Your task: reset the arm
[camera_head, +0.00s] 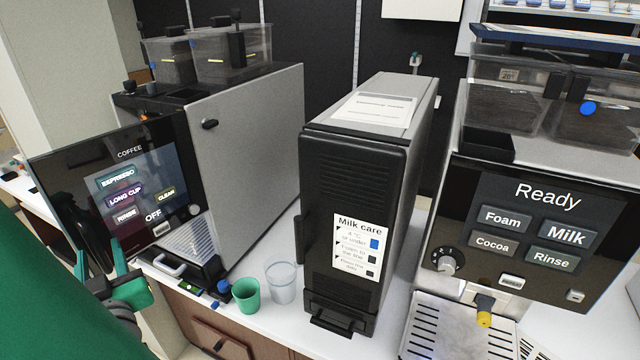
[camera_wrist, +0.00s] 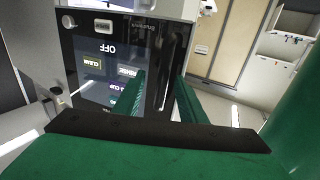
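My gripper (camera_head: 100,258) is at the lower left of the head view, in front of the coffee machine's screen (camera_head: 140,185). In the wrist view my gripper's two green fingers (camera_wrist: 160,80) stand apart with nothing between them. The same screen (camera_wrist: 95,68) shows upside down there, reading OFF, behind the left finger. I cannot tell whether a fingertip touches it. My green arm fills the lower left corner of the head view.
A green cup (camera_head: 246,296) and a clear cup (camera_head: 281,283) stand on the white counter (camera_head: 250,335). A black-fronted milk unit (camera_head: 345,190) stands mid-view. A second machine (camera_head: 530,220) reading Ready stands right, above a drip tray (camera_head: 450,330). Wooden drawers (camera_head: 215,340) lie below.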

